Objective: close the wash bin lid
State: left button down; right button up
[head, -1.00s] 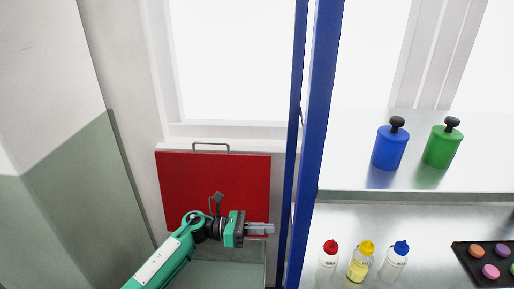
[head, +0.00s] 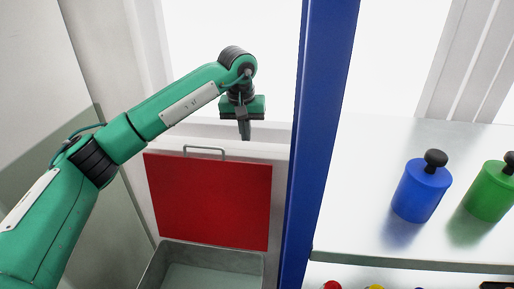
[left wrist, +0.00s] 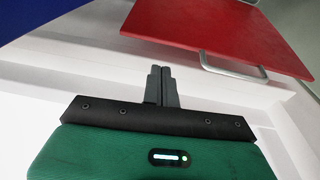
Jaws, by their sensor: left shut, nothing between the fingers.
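The wash bin lid is a red panel (head: 208,202) standing upright against the wall behind the bin, with a grey bar handle (head: 204,150) on its top edge. The grey wash bin (head: 215,252) below it is open and looks empty. My left gripper (head: 244,132) is shut and empty, pointing down above and to the right of the handle, apart from it. In the left wrist view the shut fingers (left wrist: 161,86) show at centre, with the red lid (left wrist: 215,28) and its handle (left wrist: 232,70) beyond to the upper right. My right gripper is not in view.
A blue post (head: 322,130) stands just right of the lid and left gripper. Right of it, a metal shelf (head: 350,235) bears a blue bottle (head: 421,190) and a green bottle (head: 490,192). Bottle caps show below the shelf. A window lies behind.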

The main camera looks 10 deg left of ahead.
pick_arm(q)
notch_tip(320, 180, down, 9)
jog(key=w+p, duration=0.1)
jog(key=p, duration=0.2)
jog(key=shift+w+a+p, duration=0.35)
jog(key=shift+w+a, duration=0.05)
